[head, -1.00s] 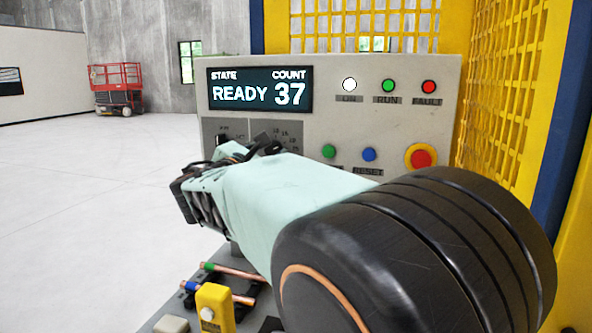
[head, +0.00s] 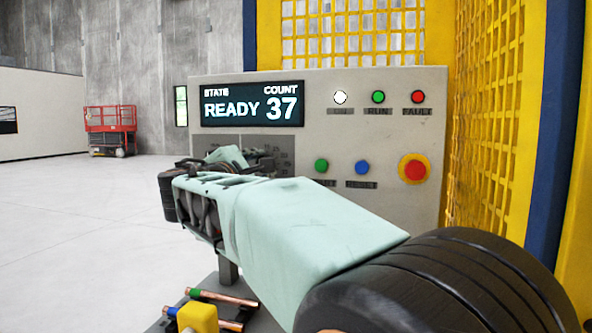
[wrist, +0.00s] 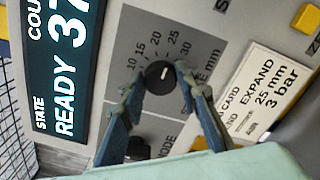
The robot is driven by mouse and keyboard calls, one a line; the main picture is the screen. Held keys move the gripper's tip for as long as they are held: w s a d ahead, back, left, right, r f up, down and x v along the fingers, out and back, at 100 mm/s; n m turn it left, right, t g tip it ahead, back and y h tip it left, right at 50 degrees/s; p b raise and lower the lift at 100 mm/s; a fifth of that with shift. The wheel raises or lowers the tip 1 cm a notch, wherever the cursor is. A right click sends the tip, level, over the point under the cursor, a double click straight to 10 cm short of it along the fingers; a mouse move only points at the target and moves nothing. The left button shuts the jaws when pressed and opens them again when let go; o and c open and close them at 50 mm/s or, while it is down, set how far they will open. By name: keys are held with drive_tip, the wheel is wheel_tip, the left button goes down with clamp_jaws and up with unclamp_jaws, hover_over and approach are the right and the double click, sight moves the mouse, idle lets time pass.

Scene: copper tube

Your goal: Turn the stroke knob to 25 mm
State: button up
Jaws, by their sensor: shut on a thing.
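The stroke knob (wrist: 159,77) is a small round black knob with a white pointer line, on a grey plate with a mm scale from 10 to 30. In the wrist view its pointer faces the upper part of the scale, roughly toward 25; the exact reading is too small to tell. My gripper (wrist: 162,86) has one finger on each side of the knob and is shut on it. In the head view my gripper (head: 238,158) is at the grey plate and hides the knob. A card (wrist: 262,92) reads "EXPAND 25 mm 3 bar".
A second black knob (wrist: 138,148) sits close to my fingers, near the word MODE. The display (head: 252,104) reads READY and 37. Green and blue buttons and a red emergency stop (head: 414,169) are to the right. Copper tubes (head: 222,297) lie below my arm.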

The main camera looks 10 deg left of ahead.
drive_tip(key=o, duration=1.2)
drive_tip(key=shift+c, duration=0.2)
drive_tip(key=s, duration=1.2)
drive_tip(key=shift+a, duration=0.2)
drive_tip(key=shift+s, duration=0.1)
